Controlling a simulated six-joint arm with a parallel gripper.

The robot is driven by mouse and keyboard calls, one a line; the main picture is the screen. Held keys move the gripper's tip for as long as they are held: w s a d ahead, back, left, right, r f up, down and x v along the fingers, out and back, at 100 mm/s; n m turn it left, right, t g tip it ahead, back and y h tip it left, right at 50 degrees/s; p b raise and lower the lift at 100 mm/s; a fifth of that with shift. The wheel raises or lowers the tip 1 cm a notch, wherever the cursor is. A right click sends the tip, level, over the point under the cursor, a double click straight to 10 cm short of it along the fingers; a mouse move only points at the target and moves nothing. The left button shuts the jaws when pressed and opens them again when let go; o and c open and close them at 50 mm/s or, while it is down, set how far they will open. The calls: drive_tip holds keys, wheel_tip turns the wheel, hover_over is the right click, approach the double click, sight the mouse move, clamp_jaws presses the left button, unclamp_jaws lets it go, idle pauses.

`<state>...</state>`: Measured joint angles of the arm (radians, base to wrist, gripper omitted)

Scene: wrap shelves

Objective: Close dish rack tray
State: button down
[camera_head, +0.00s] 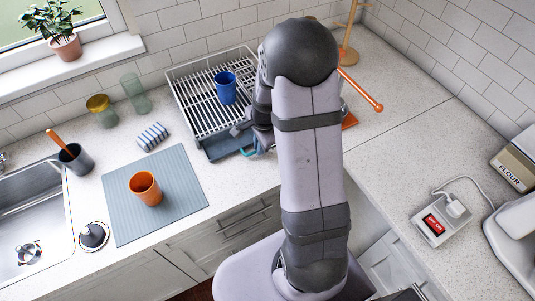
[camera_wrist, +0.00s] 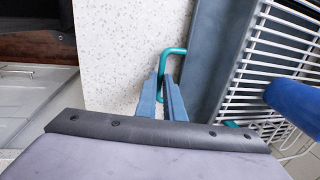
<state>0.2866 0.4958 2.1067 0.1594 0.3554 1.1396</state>
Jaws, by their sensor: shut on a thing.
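The dish rack (camera_head: 185,95) is a white wire frame against the wall, also in the wrist view (camera_wrist: 262,60). Its grey-blue tray (camera_head: 222,146) sticks out from under the rack's front, and shows as a bare strip in the wrist view (camera_wrist: 212,60). A teal handle (camera_head: 248,153) is on the tray's front edge; it also shows in the wrist view (camera_wrist: 178,50). My gripper (camera_wrist: 166,80) is shut on this handle, with one finger on each side. In the head view my arm hides the rack's right part and most of the gripper.
A blue cup (camera_head: 225,88) stands in the rack. An orange cup (camera_head: 146,188) stands on a grey mat (camera_head: 120,218) left of the tray. A wooden stand (camera_head: 348,55) is behind my arm.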

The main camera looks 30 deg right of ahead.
sight(247, 135)
drive_tip(key=w, duration=0.8)
drive_tip(key=shift+w+r, duration=0.15)
drive_tip(key=c, duration=1.9)
unclamp_jaws()
drive_tip(key=shift+o, duration=0.2)
drive_tip(key=shift+w, duration=0.1)
wheel_tip(247, 135, up, 7)
drive_tip(key=s+b, duration=0.1)
drive_tip(key=b, duration=0.1)
drive_tip(key=shift+s, duration=0.3)
